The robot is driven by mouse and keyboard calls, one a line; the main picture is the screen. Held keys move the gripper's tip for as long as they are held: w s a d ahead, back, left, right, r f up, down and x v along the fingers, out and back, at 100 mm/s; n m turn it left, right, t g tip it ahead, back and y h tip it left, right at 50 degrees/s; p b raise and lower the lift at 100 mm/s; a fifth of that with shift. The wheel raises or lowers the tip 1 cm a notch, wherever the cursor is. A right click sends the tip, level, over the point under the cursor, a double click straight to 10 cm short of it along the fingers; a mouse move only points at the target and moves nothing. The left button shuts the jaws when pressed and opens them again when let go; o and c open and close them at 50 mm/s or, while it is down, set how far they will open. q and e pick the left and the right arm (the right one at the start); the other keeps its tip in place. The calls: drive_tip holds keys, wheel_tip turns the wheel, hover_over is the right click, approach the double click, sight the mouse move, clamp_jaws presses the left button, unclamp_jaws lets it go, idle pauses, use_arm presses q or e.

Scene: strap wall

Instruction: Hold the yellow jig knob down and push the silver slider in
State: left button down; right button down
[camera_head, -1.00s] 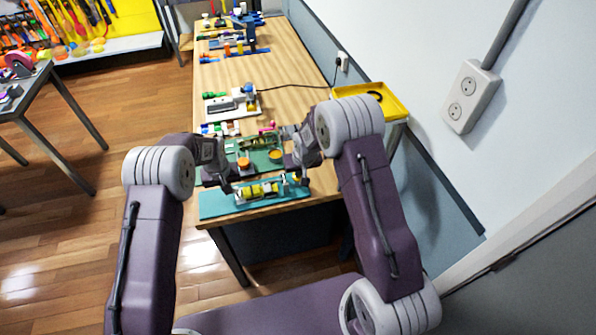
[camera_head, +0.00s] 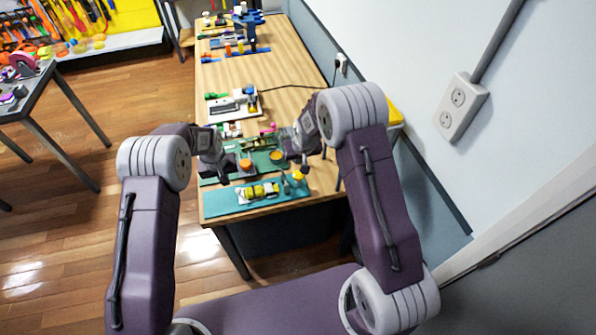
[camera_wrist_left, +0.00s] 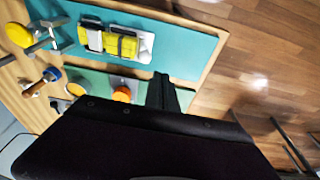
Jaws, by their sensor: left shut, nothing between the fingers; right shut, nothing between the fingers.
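A jig lies on the teal mat (camera_head: 222,204) at the table's near end. Its yellow knob (camera_head: 298,176) is at the right end and shows at the upper left of the left wrist view (camera_wrist_left: 18,36). Beside the knob is a silver-grey upright part (camera_wrist_left: 62,46), which may be the slider. Yellow blocks (camera_head: 259,190) sit in a white base in the middle. My left gripper (camera_head: 223,181) is shut and empty, above the mats and left of the jig. My right gripper (camera_head: 303,169) is shut and close above the knob; I cannot tell whether they touch.
A green mat (camera_head: 207,178) with an orange knob (camera_head: 246,164) lies just behind the jig. Further back are a white device (camera_head: 236,104) with a cable and several other jigs. A yellow tray (camera_head: 396,112) is at the right edge, partly hidden by my right arm. The wall is close on the right.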

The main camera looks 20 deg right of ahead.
use_arm(q)
drive_tip(key=r+p, duration=0.1)
drive_tip(key=r, duration=0.1)
drive_tip(key=a+r+p, duration=0.1)
drive_tip(key=r, duration=0.1)
drive_tip(key=shift+a+r+p, duration=0.2)
drive_tip(key=shift+r+p, duration=0.05)
drive_tip(key=shift+p, duration=0.05)
